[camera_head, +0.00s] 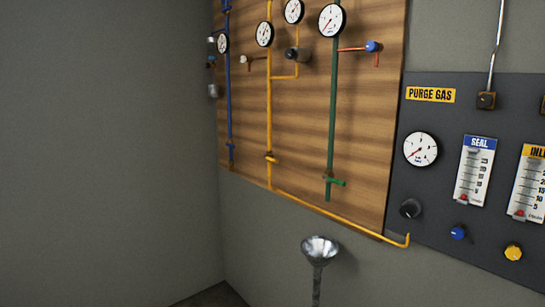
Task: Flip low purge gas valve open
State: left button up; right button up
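A dark panel (425,230) on the right carries a yellow "PURGE GAS" label (431,95). Below the label are a round white gauge (420,149) and a black knob (410,208). A blue knob (458,233) sits below the "SEAL" scale (474,170), and a yellow knob (513,252) sits below a scale (527,184) whose label is cut off at "INLE". No marking singles out a low purge gas valve, and I cannot tell which fitting it is or how it is set. Neither of my grippers is in view.
A wooden board (300,130) holds a blue pipe (229,110), a yellow pipe (269,110) and a green pipe (333,110) with gauges and small handles. A metal funnel (320,247) stands below the board. A bare grey wall (100,150) fills the left.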

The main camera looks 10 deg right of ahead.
aim_at(266, 156)
jog(key=i+l+z, duration=0.15)
jog(key=i+l, duration=0.65)
jog(key=l, duration=0.1)
